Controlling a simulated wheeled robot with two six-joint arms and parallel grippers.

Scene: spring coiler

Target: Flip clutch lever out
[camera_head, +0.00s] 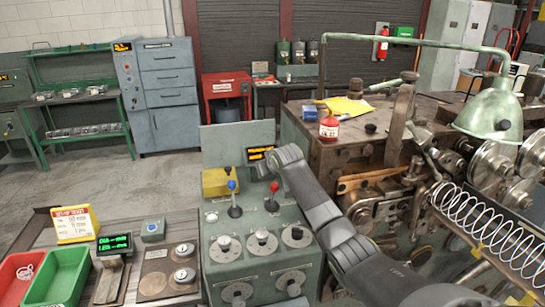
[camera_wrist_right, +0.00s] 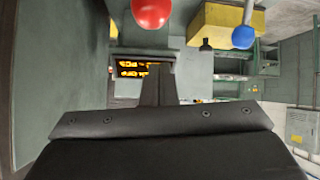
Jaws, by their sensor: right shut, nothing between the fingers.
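Two levers stand on the green control panel (camera_head: 240,248): one with a red knob (camera_head: 274,186), one with a blue knob (camera_head: 232,185). I cannot tell from a label which is the clutch lever. Both look roughly upright. My right arm comes in from the lower right, and its wrist end is close beside the red knob. The right gripper (camera_wrist_right: 158,88) is shut and empty in the right wrist view. There the red knob (camera_wrist_right: 152,12) is at the top edge and the blue knob (camera_wrist_right: 243,37) at upper right, both apart from the fingers. My left gripper is out of view.
A small lit display (camera_head: 259,152) and a yellow box (camera_head: 220,182) sit behind the levers. Several dials cover the panel's front. The coiler machine (camera_head: 365,150) stands close on the right, with a coiled spring (camera_head: 490,225). Red and green trays (camera_head: 60,277) lie at left.

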